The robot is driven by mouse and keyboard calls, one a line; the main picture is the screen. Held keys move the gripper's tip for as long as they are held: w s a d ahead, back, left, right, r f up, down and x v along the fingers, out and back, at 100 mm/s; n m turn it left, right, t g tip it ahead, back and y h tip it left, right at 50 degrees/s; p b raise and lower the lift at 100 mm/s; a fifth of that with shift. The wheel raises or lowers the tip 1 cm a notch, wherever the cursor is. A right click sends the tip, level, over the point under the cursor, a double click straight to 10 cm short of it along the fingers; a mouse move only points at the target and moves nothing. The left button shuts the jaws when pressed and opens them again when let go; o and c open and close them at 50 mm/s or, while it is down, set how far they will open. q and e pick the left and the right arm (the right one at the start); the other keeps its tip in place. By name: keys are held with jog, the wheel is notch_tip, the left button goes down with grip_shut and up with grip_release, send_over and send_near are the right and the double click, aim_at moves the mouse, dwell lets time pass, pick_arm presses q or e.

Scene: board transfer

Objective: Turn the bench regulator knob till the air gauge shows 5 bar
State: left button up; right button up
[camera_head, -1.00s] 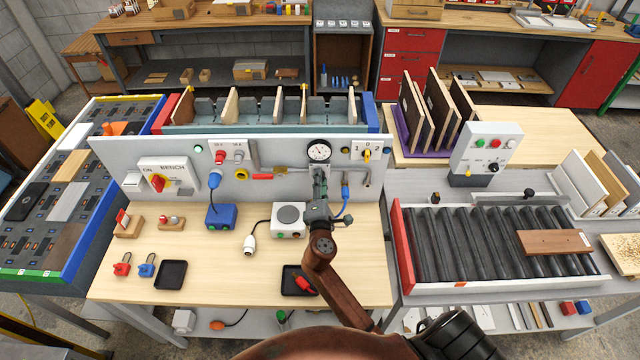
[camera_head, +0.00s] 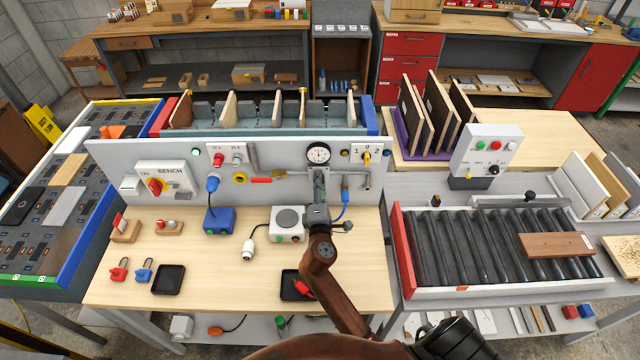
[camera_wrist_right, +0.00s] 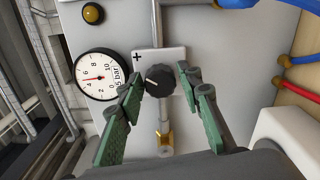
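The air gauge (camera_head: 318,153) is a round white dial on the bench's upright panel. The regulator knob (camera_wrist_right: 160,80) is black with a white mark, on a pale plate with a plus sign. My right gripper (camera_wrist_right: 161,80) has its green-padded fingers apart on either side of the knob, with small gaps seeming to show. In the head view my right gripper (camera_head: 318,187) is below the gauge and hides the knob. My left gripper is not in view.
A blue hose (camera_head: 346,190) hangs just right of my right gripper. A white box with a round grey top (camera_head: 288,218) stands left of it on the wooden bench. A black tray (camera_head: 296,286) lies near the front, below my arm. A roller conveyor (camera_head: 480,245) is at right.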

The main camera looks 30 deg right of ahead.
jog(key=shift+o, duration=1.1)
jog(key=v, duration=1.2)
